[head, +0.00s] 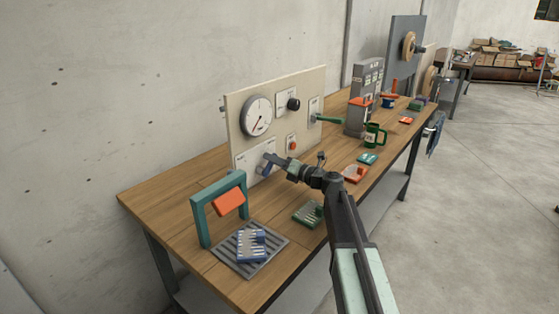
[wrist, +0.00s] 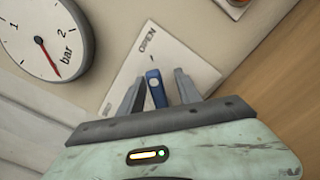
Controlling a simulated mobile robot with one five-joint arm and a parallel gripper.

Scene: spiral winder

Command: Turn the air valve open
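The air valve is a blue handle (wrist: 156,88) on a white plate marked OPEN (wrist: 150,52), low on the beige panel; it also shows in the head view (head: 266,168). In the wrist view my gripper (wrist: 156,84) has its two grey fingers on either side of the blue handle, with a gap visible on each side. My gripper in the head view (head: 270,162) is at the panel's lower left. The pressure gauge (head: 257,116), marked bar, is above the valve; its red needle also shows in the wrist view (wrist: 48,58).
The panel (head: 318,85) also carries a black knob (head: 293,104), a red button (head: 292,145) and a green lever (head: 328,119). A teal frame with an orange flap (head: 229,203) stands at the left on the wooden table (head: 150,197).

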